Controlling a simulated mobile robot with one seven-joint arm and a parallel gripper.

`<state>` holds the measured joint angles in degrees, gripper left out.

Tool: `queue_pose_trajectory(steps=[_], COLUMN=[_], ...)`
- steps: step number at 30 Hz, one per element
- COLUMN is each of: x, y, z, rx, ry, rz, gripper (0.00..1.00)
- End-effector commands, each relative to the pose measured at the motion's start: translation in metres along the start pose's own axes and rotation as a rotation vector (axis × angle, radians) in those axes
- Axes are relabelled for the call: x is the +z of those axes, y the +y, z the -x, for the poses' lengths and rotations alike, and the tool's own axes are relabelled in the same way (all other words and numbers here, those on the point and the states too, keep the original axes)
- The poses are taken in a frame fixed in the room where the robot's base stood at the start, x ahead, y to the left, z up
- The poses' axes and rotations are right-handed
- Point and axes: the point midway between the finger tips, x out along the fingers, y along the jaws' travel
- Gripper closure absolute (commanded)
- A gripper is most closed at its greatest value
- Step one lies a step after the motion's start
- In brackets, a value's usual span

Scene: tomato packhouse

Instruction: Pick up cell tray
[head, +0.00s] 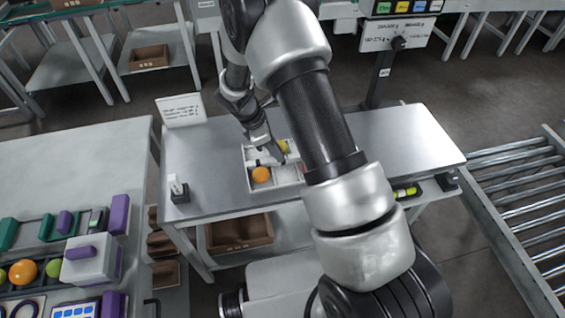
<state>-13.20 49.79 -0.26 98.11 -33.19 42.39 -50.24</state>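The cell tray (287,175) is a pale, divided tray lying on the metal-topped table in the head view. An orange round fruit (261,175) sits in its front left cell. A yellow round fruit (283,146) shows toward its back. My gripper (266,158) is over the left and middle part of the tray, pointing down at it. The fingers are small and partly hidden by my wrist, so I cannot tell whether they are open or touch the tray. My arm covers the tray's right side.
A white sign (182,110) stands at the table's back left, and a small dark holder (179,190) at its left. The tabletop right of my arm is clear. A roller conveyor (515,200) lies at right. A grey table (60,165) at left carries purple and green items.

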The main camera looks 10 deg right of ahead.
Motion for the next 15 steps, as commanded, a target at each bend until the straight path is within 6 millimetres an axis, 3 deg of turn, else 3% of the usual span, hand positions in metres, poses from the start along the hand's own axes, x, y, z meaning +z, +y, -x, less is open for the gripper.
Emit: queue_pose_trajectory(steps=[4,11,15], x=[0.001,0.002,0.001], y=[-0.001,0.000,0.000], z=[-0.024,-0.027,-0.027], rx=[-0.002,0.000,0.000], ry=[-0.001,-0.001,0.000], rz=[0.000,-0.001,-0.001], gripper=[0.80,0.80,0.98])
